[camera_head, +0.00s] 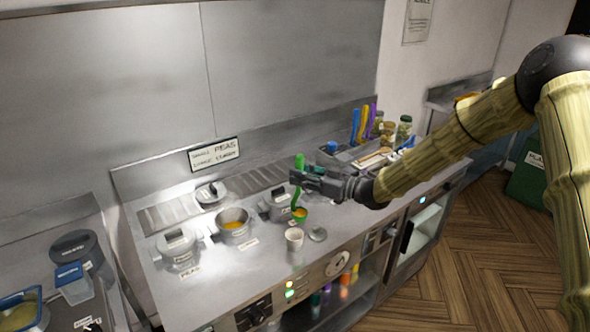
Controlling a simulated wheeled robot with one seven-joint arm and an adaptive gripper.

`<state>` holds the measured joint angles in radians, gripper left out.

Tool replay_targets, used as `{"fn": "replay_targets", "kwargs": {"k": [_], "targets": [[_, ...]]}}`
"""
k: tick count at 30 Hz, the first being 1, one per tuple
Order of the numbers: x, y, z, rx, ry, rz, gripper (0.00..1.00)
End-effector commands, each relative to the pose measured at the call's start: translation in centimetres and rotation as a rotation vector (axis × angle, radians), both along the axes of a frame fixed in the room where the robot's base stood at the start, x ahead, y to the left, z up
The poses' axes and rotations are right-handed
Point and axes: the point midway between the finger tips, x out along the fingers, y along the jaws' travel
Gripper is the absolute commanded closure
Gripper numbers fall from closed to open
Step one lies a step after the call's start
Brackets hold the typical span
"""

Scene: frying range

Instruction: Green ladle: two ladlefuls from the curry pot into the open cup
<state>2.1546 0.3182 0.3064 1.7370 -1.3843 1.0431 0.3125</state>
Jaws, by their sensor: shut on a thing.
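The green ladle (297,199) is upright in my gripper (301,177), which is shut on its handle. Its bowl shows orange curry inside and is slightly behind and to the right of the white open cup (294,241). I cannot tell how high the bowl is above the counter. The cup stands upright near the counter's front; its contents cannot be made out. The open metal pot (233,230) to the left holds orange-yellow curry.
A lidded pot (179,252) stands left of the open pot, another (275,207) just left of the ladle. A loose pot lid (210,193) lies behind. A small grey disc (317,234) lies right of the cup. Jars and colored handles (364,122) crowd the back right.

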Motion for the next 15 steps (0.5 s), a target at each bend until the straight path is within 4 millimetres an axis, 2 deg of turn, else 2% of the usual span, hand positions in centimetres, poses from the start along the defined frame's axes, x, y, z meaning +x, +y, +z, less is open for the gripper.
{"fn": "replay_targets", "kwargs": {"k": [5,9,15], "targets": [[-0.5,1.3,-0.5,0.001,-0.004,0.015,1.0],[-0.3,2.0,-1.8,-0.002,-0.006,0.023,1.0],[-1.5,2.9,-2.2,-0.057,-0.11,0.024,1.0]]}}
